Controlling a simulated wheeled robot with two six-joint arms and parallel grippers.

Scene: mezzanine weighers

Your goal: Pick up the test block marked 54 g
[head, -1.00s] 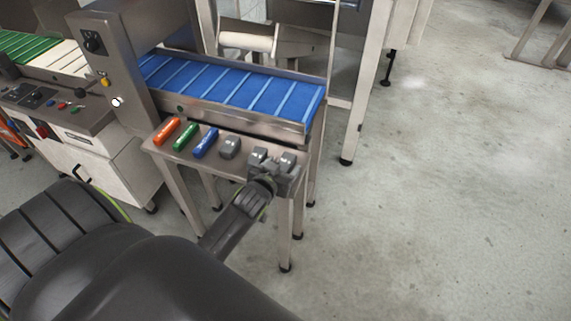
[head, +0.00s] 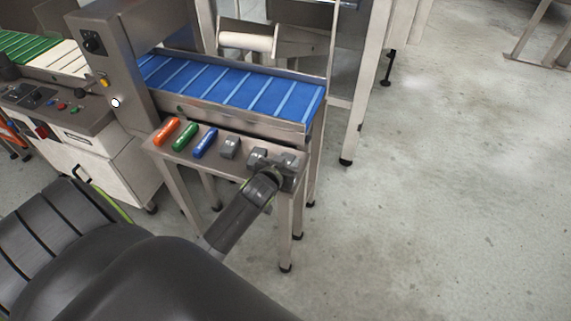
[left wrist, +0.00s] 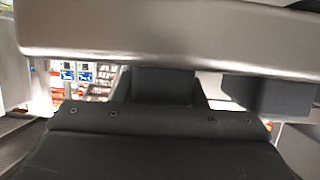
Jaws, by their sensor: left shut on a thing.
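My left gripper (head: 273,163) is at the right end of a small steel stand's top, shut on a grey block. In the left wrist view a dark grey block (left wrist: 165,85) shows in front of the gripper body, between its fingers. In the head view the gripper mostly hides it. Another grey block (head: 229,147) stands on the stand just left of the gripper; a similar dark block (left wrist: 268,95) shows at right in the left wrist view. No mark of 54 g is readable. I cannot tell whether the held block is clear of the stand. My right gripper is not in view.
The stand's top (head: 178,156) also bears an orange piece (head: 166,131), a green piece (head: 185,137) and a blue piece (head: 205,143). A blue conveyor belt (head: 235,88) runs close behind. Open concrete floor lies to the right.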

